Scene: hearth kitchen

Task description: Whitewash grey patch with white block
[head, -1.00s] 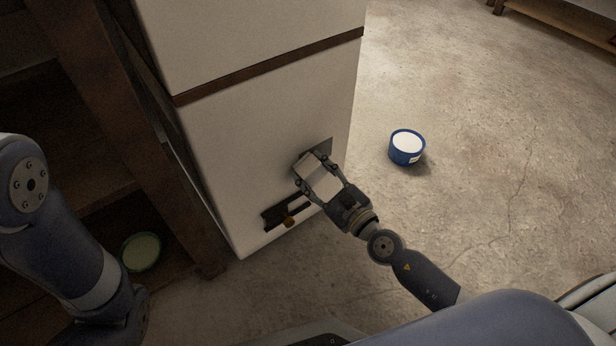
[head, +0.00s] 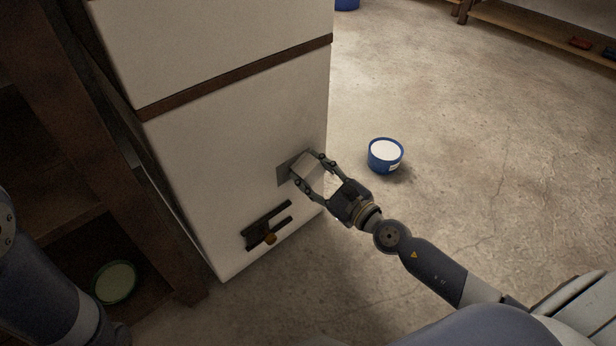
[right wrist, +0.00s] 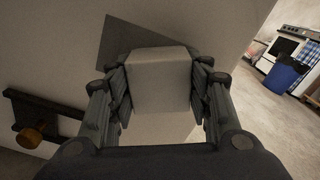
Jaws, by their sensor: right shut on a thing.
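The grey patch (head: 285,168) is a dark flat area low on the white wall face (head: 215,150), near its right edge. It also shows in the right wrist view (right wrist: 122,38), behind and left of the block. My right gripper (head: 307,169) is shut on the white block (head: 308,173), one finger on each side. The block (right wrist: 160,82) is at the wall and covers part of the patch; I cannot tell whether it touches. Only part of my left arm shows at the left edge, and its gripper is out of view.
A dark latch with a brown knob (head: 269,239) sits on the wall below the patch. A blue tub with white contents (head: 385,157) stands on the open floor to the right. A green-rimmed dish (head: 114,282) is at lower left by the dark wooden shelving (head: 150,225).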

